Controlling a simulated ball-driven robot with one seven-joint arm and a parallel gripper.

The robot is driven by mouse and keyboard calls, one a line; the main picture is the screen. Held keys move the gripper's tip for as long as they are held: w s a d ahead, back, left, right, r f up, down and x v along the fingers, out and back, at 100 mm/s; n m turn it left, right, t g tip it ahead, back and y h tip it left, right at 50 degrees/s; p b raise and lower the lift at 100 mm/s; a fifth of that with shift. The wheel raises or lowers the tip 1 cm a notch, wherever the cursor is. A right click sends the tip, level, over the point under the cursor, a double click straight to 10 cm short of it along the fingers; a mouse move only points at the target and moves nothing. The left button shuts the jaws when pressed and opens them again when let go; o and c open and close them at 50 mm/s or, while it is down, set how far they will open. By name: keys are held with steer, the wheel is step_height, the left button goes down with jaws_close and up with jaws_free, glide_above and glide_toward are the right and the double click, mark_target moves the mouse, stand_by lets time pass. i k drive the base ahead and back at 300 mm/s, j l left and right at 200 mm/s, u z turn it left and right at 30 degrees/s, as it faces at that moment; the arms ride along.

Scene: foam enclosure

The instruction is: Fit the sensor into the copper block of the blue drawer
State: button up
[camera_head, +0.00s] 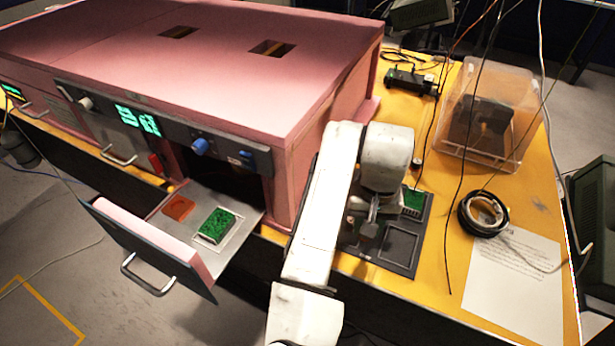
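A drawer (160,252) with a dark front, pink inner face and metal handle stands open, below a blue knob. On its floor lie a flat copper-coloured block (179,208) and a green board-like piece (215,226) in a pale frame. My gripper (366,222) is low over a dark compartment tray (392,266) on the yellow bench, to the right of the drawer. My arm and wrist hide part of the tray. I cannot tell whether the fingers are apart or hold something. I cannot make out a sensor for certain.
A large pink foam enclosure (230,60) fills the left. Another green piece (413,200) sits in the tray. A clear box (490,115), a black cable coil (483,213) and a paper sheet (515,285) lie at the right. Thin cables hang over the bench.

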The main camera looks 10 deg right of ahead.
mark_target(179, 209)
steer(key=l+u, duration=0.2)
steer(key=u, duration=0.2)
steer(key=k+l+u, duration=0.1)
steer(key=u, duration=0.3)
steer(key=k, duration=0.05)
